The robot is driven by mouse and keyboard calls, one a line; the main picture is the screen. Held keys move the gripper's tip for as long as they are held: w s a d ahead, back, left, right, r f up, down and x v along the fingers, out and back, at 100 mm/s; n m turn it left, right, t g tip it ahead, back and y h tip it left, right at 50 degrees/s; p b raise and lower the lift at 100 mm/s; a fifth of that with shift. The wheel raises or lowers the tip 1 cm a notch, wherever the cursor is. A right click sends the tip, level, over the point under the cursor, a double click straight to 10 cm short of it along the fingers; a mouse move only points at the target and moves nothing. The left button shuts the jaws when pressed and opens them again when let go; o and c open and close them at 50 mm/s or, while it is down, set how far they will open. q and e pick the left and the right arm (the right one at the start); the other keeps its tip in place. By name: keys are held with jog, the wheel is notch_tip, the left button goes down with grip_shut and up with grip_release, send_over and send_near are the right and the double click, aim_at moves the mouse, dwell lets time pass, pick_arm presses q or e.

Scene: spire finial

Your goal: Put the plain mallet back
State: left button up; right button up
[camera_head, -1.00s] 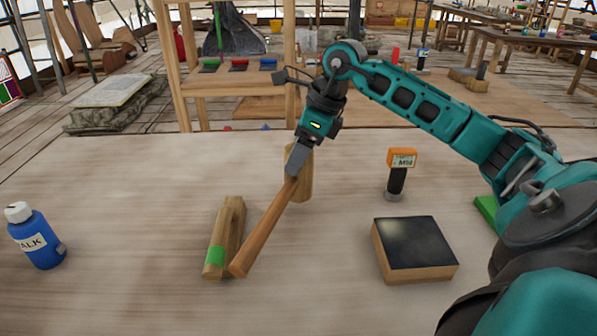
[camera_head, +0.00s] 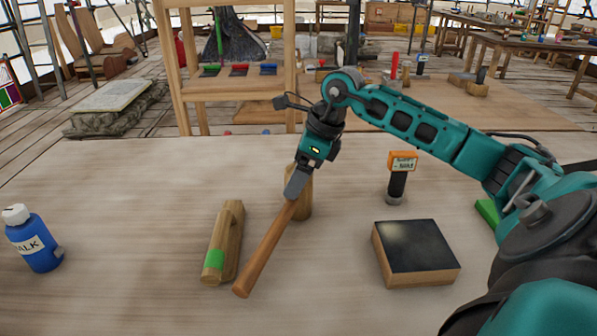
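A plain wooden mallet has a brown handle (camera_head: 265,250) slanting toward the front left and a pale cylindrical head (camera_head: 303,195) partly hidden behind my gripper. My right gripper (camera_head: 296,185) is shut on the handle close to the head. I cannot tell whether the head touches the table. Just left of the handle, a wooden piece with a green band (camera_head: 225,240) lies on the table. My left gripper is not in view.
The pale table (camera_head: 120,200) has clear room at left and front. A blue chalk bottle (camera_head: 35,240) stands at far left. A dark-topped block (camera_head: 415,250) and an orange-labelled tool (camera_head: 398,180) stand at right. A wooden shelf rack (camera_head: 230,85) is behind the table.

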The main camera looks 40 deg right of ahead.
jog(key=shift+r, duration=0.1)
jog(key=shift+r, duration=0.2)
jog(key=p+v, duration=0.1)
jog(key=v, duration=1)
jog(key=shift+s+r, duration=0.15)
jog(key=shift+r, duration=0.15)
jog(key=shift+d, duration=0.15)
